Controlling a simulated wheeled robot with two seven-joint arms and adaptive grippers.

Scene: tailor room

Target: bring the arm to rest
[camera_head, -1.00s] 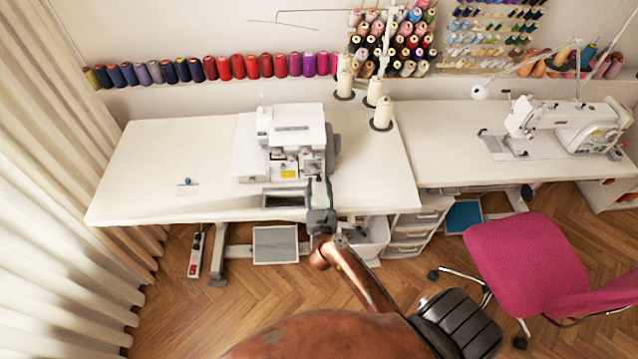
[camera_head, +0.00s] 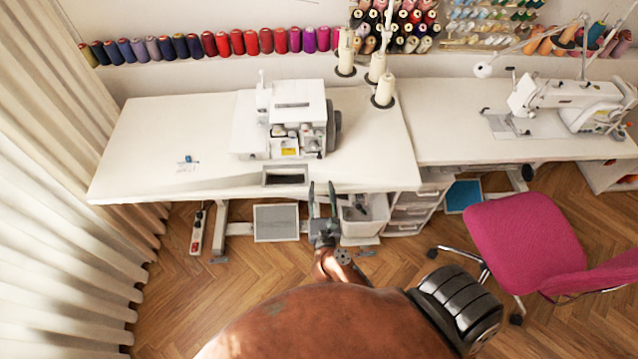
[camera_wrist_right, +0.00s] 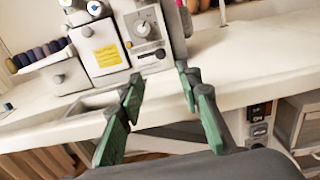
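My right gripper (camera_head: 322,190) is in front of the front edge of the left white table (camera_head: 150,135). Its two fingers point toward the table and stand apart with nothing between them. In the right wrist view the open green-padded fingers (camera_wrist_right: 158,105) also show empty, with the table edge behind them. The white overlock machine (camera_head: 298,115) stands on the table beyond the gripper and is apart from it. My left gripper is not in view.
A pink chair (camera_head: 525,240) stands at the right. A white sewing machine (camera_head: 570,100) is on the right table. Under the left table are a pedal plate (camera_head: 276,223) and a drawer unit (camera_head: 408,212). Thread cones (camera_head: 383,90) stand behind. Curtains (camera_head: 60,200) hang at the left.

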